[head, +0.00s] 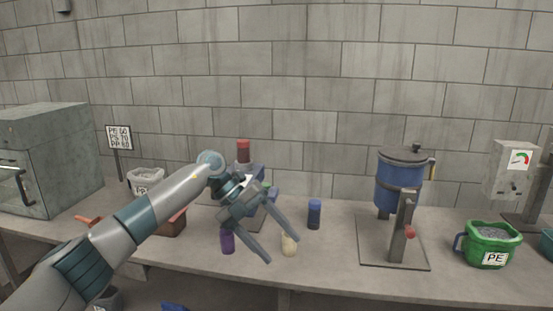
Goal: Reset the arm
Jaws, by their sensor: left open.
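My left arm reaches in from the lower left over the workbench (330,274). My left gripper (283,252) is open, its two long grey fingers spread and pointing down to the right. A purple cylinder (227,242) stands just left of the fingers. A dark blue cylinder (314,214) stands to their right. My right gripper is not in view.
A blue lidded tank (399,182) with a red-tipped lever stands on a plate at right. A green PE bucket (488,244) of grey grains is beyond it. A grey oven-like box (52,155) and a white bucket (146,180) are at left. A red-topped item (243,150) stands behind my gripper.

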